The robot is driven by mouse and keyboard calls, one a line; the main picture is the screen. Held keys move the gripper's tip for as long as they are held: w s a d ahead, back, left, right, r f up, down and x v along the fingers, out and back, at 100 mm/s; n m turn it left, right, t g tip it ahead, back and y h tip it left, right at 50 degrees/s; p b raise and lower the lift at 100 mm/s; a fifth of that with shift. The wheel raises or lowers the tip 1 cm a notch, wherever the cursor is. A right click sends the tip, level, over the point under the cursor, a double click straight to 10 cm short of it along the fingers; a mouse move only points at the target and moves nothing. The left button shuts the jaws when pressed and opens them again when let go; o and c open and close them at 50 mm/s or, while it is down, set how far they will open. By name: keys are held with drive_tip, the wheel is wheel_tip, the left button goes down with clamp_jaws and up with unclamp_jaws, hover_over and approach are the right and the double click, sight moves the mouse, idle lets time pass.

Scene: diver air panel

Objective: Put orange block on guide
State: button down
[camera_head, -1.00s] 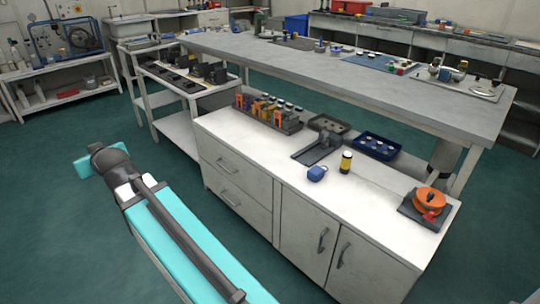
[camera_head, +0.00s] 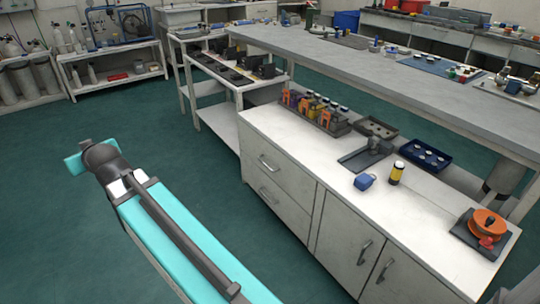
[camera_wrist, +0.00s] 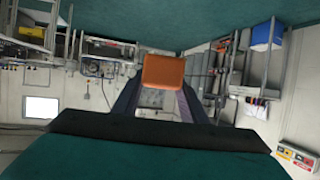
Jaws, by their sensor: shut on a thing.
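The orange block (camera_wrist: 163,71) shows in the wrist view between the two fingertips of my gripper (camera_wrist: 162,88). My gripper is shut on it and holds it up in the air, clear of any surface. The block and fingers are hidden in the head view, where only my arm shows over the floor. I cannot tell for sure which thing is the guide. A grey plate with an upright fixture (camera_head: 366,155) lies on the white cabinet top.
A trolley (camera_head: 232,78) stands behind. Green floor lies open at left.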

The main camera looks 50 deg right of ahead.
drive_tip(key=shift+w+d+r, duration=0.1)
drive_tip(key=shift+r, duration=0.05)
idle(0.3)
drive_tip(key=s+d+f+m+g+h, duration=0.1)
drive_tip(key=d+f+m+h, duration=0.15)
drive_tip(key=d, duration=1.05)
drive_tip(key=s+d+f+m+h, duration=0.1)
drive_tip(key=d+f+m+h, duration=0.2)
drive_tip(key=d, duration=0.9)
drive_tip(key=s+d+f+m+g+h, duration=0.1)
drive_tip(key=s+d+m+g+h, duration=0.3)
drive_tip(key=d, duration=0.7)
drive_tip(key=s+d+f+m+h, duration=0.15)
drive_tip(key=s+d, duration=0.35)
drive_tip(key=d, duration=0.6)
drive_tip(key=s+d+f+m+g+h, duration=0.2)
drive_tip(key=s+d+m+g, duration=0.3)
drive_tip(key=s+d, duration=1.25)
drive_tip(key=s+d+m+g, duration=0.2)
drive_tip(key=s+d+g, duration=0.1)
drive_tip(key=s+d, duration=0.4)
drive_tip(key=s+d+f+m+g, duration=0.1)
drive_tip(key=s+d+m+g, duration=0.2)
drive_tip(key=s+d, duration=0.5)
drive_tip(key=s, duration=0.6)
drive_tip(key=shift+d+f+g, duration=0.2)
drive_tip(key=shift+d+g, duration=0.05)
drive_tip(key=shift+g, duration=0.05)
drive_tip(key=shift+f+b, duration=0.6)
drive_tip(key=shift+f, duration=2.55)
